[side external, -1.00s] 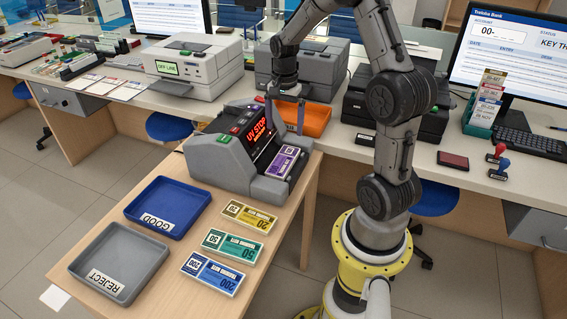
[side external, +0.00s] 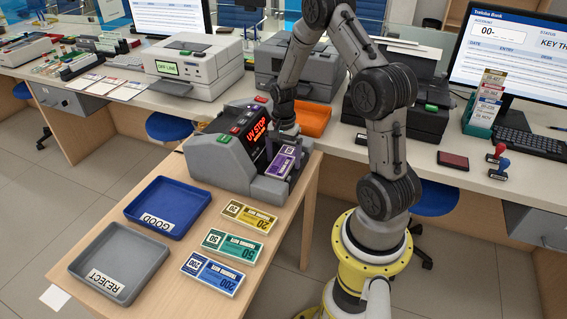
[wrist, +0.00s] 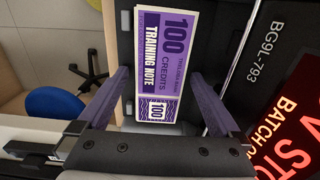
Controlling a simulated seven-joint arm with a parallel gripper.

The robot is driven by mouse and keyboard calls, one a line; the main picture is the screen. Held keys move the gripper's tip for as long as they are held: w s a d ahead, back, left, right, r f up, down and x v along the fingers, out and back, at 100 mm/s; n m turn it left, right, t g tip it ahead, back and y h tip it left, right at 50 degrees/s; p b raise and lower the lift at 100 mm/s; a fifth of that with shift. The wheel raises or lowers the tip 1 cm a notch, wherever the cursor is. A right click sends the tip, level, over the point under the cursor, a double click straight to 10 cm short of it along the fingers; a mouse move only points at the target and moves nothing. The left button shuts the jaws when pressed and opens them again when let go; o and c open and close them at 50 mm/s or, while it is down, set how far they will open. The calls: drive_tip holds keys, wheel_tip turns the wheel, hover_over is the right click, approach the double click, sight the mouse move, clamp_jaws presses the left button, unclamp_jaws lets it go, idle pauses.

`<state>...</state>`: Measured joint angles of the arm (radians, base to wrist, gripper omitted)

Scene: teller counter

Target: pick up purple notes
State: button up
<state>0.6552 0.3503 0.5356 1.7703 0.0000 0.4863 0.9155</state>
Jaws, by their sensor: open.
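The purple notes (side external: 284,162), a small stack marked 100, lie in the front slot of the grey note counter (side external: 228,172) with the red display. In the wrist view, the purple notes (wrist: 164,62) lie between my two spread fingers. My gripper (side external: 283,150) is open and close above the notes, at the counter's slot. In the wrist view, my gripper (wrist: 168,105) holds nothing, with one finger on each side of the stack. I cannot tell whether a finger touches the notes.
Yellow (side external: 249,217), green (side external: 230,246) and blue (side external: 212,273) note stacks lie on the wooden table. A blue GOOD tray (side external: 197,190) and a grey REJECT tray (side external: 77,268) stand left of them. An orange tray (side external: 316,118) sits behind the counter.

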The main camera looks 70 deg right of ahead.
drive_tip(key=c, duration=1.3)
drive_tip(key=shift+c, duration=0.3)
drive_tip(key=shift+r, duration=0.1)
